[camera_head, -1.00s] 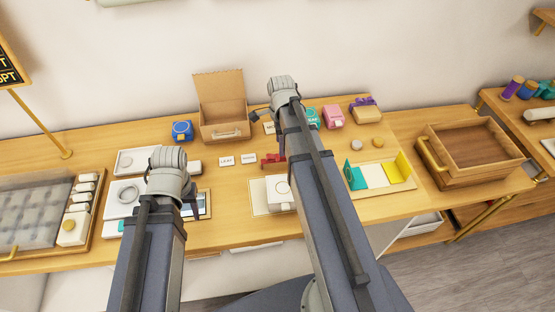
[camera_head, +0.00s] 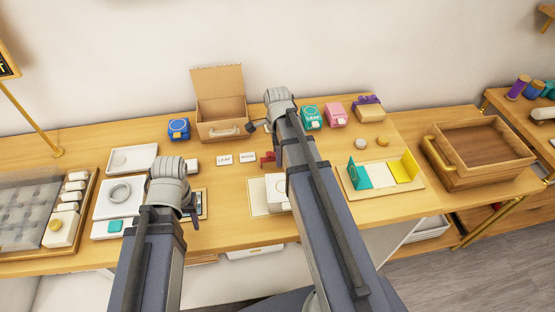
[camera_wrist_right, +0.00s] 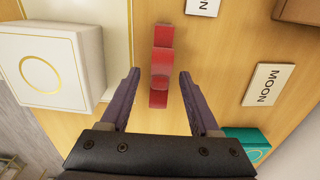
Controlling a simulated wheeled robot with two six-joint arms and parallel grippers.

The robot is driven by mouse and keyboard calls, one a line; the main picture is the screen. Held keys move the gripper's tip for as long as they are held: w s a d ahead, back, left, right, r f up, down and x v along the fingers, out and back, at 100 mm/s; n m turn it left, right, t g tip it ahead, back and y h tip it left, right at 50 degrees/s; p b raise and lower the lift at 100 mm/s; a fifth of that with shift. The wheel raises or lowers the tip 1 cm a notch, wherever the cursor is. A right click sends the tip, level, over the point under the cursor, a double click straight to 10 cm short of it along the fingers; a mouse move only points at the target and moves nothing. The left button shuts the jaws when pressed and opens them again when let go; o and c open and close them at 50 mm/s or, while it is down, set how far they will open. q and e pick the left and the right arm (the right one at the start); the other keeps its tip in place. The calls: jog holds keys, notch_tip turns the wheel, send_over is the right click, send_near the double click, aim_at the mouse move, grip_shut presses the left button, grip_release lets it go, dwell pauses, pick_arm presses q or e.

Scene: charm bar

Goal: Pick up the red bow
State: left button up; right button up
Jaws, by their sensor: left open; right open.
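The red bow (camera_wrist_right: 162,62) lies on the wooden table in the right wrist view, ahead of my right gripper (camera_wrist_right: 158,82) and roughly in line with the gap between its fingers. My right gripper is open and empty; the bow's near end lies between or just below the fingertips, and contact cannot be told. In the head view only the left part of the red bow (camera_head: 267,157) shows beside my right arm, which hides the rest. My left gripper (camera_head: 193,214) is over the left part of the table, mostly hidden behind its wrist.
A white box (camera_wrist_right: 50,65) with a gold ring stands left of the bow in the right wrist view. A MOON card (camera_wrist_right: 268,84) and a teal box (camera_wrist_right: 248,143) are to the right. An open cardboard box (camera_head: 220,128) stands behind. A wooden tray (camera_head: 475,155) is at right.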

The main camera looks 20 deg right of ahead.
grip_shut()
dwell(0.4)
pick_arm(q)
jog(key=shift+r, duration=0.1)
pick_arm(e)
jog(key=shift+r, duration=0.15)
